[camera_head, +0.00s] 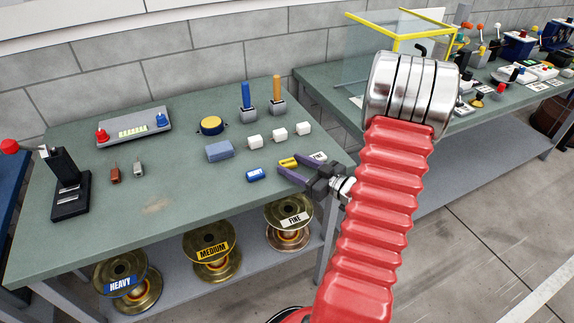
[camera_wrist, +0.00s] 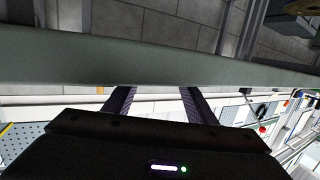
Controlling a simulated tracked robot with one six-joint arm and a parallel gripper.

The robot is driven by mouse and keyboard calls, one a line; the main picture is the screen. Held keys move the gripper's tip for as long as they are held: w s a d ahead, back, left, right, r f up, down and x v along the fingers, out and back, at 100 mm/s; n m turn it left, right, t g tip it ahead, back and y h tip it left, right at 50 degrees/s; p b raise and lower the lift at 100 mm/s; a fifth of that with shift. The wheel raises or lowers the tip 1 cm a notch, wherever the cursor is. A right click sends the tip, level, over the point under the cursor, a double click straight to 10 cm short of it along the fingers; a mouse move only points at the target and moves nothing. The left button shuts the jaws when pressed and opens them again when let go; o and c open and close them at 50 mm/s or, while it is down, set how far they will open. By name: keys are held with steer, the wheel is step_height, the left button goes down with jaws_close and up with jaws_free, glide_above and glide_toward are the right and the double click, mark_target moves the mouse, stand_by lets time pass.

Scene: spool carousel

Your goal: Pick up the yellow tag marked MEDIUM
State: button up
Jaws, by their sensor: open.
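The yellow tag marked MEDIUM (camera_head: 212,249) is on the middle brass spool (camera_head: 218,266), under the front edge of the green-topped bench. My gripper (camera_head: 281,166) is open, its two purple fingers apart above the bench top near its right front edge, up and to the right of the tag. A yellow patch shows at the upper finger; I cannot tell what it belongs to. In the wrist view, the fingers (camera_wrist: 158,92) are spread with nothing seen held between them. The tag is not recognisable there.
Spools labelled HEAVY (camera_head: 121,284) and FINE (camera_head: 294,221) flank the middle one above a lower shelf. The bench top (camera_head: 180,185) overhangs them. Open floor (camera_head: 450,260) lies at right.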

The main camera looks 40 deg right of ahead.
steer(key=c, duration=0.9)
steer(key=shift+r, duration=0.15)
steer(key=shift+r, duration=4.9)
